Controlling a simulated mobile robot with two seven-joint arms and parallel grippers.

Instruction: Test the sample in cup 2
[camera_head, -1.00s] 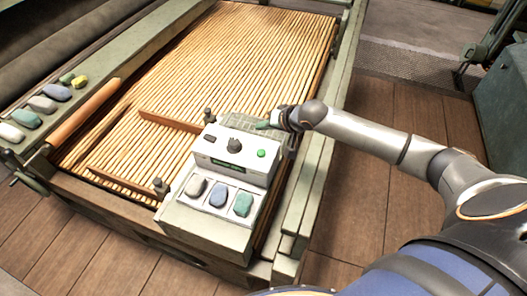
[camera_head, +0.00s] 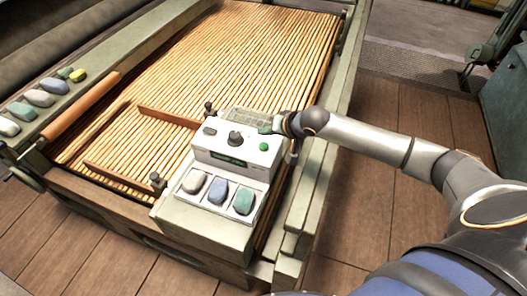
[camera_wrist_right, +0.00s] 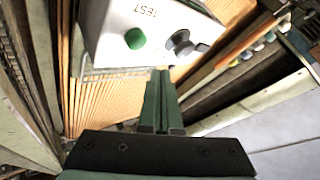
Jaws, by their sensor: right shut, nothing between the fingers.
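A pale tester box (camera_head: 209,156) stands on the slatted bed. Its top has a dark knob (camera_head: 235,138) and a green button (camera_head: 264,146); a small green display is on its front. In the right wrist view the button (camera_wrist_right: 135,38) has "TEST" printed beside it. Three cups in front hold a cream sample (camera_head: 193,182), a blue sample (camera_head: 218,191) in the middle and a teal sample (camera_head: 243,201). My right gripper (camera_head: 265,130) is shut and empty, just behind the button; its green fingers (camera_wrist_right: 158,88) appear apart from it. My left gripper is out of view.
Several coloured stones (camera_head: 40,98) lie on the left rail. A brown roller (camera_head: 80,105) lies along that side. The slatted bed (camera_head: 240,50) is clear farther back.

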